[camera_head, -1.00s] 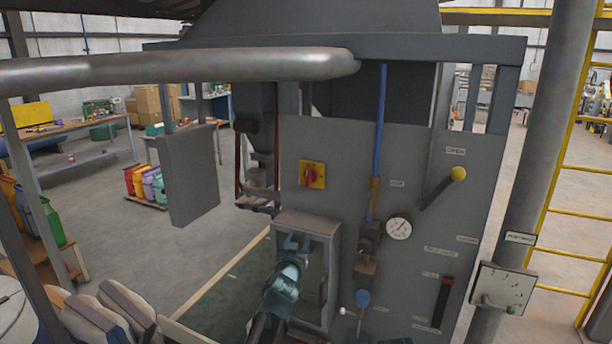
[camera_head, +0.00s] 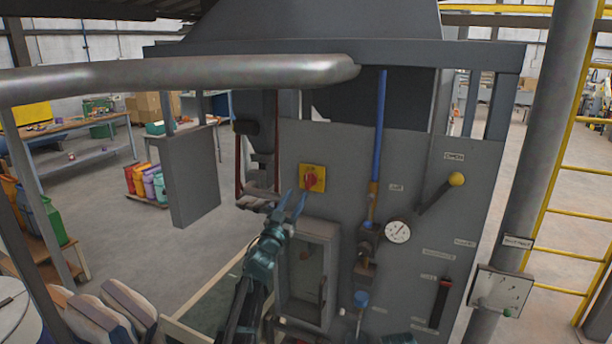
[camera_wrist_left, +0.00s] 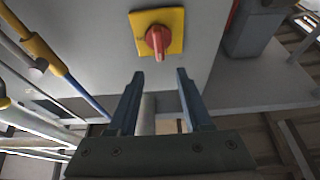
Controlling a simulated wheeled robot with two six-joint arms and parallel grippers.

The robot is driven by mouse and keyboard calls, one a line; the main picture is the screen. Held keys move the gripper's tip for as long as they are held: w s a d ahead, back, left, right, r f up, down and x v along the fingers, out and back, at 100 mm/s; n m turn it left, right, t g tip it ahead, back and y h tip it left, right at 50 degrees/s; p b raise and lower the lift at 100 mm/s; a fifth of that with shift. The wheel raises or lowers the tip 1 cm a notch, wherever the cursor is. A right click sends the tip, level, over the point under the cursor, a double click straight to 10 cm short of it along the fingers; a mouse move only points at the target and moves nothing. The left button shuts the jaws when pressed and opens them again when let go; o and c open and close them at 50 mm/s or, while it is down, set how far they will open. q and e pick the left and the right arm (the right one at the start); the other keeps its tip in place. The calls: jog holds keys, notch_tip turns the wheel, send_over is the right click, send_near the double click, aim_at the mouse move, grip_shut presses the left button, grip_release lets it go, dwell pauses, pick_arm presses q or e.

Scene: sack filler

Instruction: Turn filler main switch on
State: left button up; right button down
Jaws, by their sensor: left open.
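The main switch is a red rotary knob (camera_head: 311,179) on a yellow square plate (camera_head: 318,171), fixed to the grey filler panel. In the left wrist view the red knob (camera_wrist_left: 158,41) on its yellow plate (camera_wrist_left: 177,22) lies ahead of my fingertips. My left gripper (camera_head: 293,199) is just below and left of the switch in the head view. Its two blue fingers are apart, with nothing between them, and it also shows in the left wrist view (camera_wrist_left: 159,75). The fingers appear short of the knob. My right gripper is not seen.
A glass-fronted box (camera_head: 308,272) sits on the panel below the switch. A blue pipe (camera_head: 380,140), a gauge (camera_head: 397,231) and a yellow-knobbed lever (camera_head: 455,180) are to the right. A thick grey bar (camera_head: 180,72) crosses the upper view. A grey box (camera_head: 190,178) hangs at left.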

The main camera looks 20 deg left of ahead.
aim_at(307, 177)
pick_arm(q)
jog(key=p+x, duration=0.2)
jog(key=x, duration=0.7)
jog(key=shift+p, duration=0.4)
jog(key=shift+f, duration=0.1)
jog(key=shift+s, duration=0.1)
grip_shut()
